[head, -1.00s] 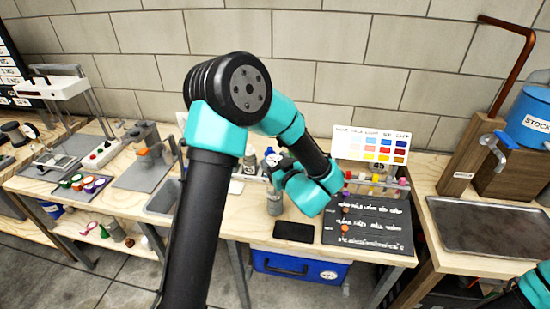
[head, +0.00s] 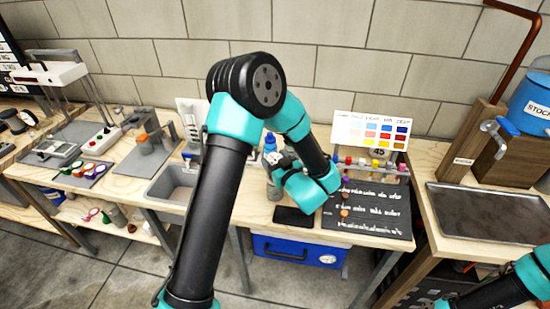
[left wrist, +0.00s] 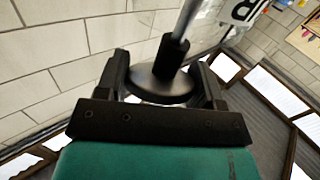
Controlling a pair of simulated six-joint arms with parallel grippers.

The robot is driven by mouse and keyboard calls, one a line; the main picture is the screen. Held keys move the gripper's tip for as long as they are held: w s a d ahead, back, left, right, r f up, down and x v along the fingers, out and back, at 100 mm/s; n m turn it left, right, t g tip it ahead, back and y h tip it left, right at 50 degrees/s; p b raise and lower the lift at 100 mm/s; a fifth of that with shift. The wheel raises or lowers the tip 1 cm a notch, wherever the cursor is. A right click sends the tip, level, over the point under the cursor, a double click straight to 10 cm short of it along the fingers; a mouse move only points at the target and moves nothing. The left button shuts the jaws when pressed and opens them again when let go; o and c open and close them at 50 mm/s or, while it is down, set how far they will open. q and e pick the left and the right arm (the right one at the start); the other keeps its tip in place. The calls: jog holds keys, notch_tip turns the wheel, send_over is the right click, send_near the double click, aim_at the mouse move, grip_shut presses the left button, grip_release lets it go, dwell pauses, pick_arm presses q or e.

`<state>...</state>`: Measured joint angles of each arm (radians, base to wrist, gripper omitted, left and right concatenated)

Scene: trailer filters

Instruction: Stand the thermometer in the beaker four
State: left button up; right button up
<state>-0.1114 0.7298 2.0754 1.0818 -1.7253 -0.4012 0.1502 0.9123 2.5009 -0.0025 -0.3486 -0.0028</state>
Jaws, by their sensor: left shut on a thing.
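My left gripper (head: 280,161) is over the front middle of the workbench. In the left wrist view, its jaws (left wrist: 165,90) are shut on a round grey disc with a black collar and a thin metal stem (left wrist: 186,18), which looks like the thermometer (left wrist: 160,84). The stem points away from the jaws and leaves the top of that view. In the head view the thermometer is too small to make out. A grey cylinder (head: 273,190) stands just below the left gripper; its label cannot be read. I cannot tell which thing is beaker four.
A blue-capped bottle (head: 270,142) stands just behind the left gripper. A dark phone-like slab (head: 295,217) and a black lettered board (head: 375,212) lie to the right, before a colour chart (head: 370,132). A grey basin (head: 172,186) is to the left.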

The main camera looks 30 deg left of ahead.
pick_arm(q)
jog(key=o, duration=1)
jog(key=v, duration=1.7)
jog(key=shift+d, duration=0.2)
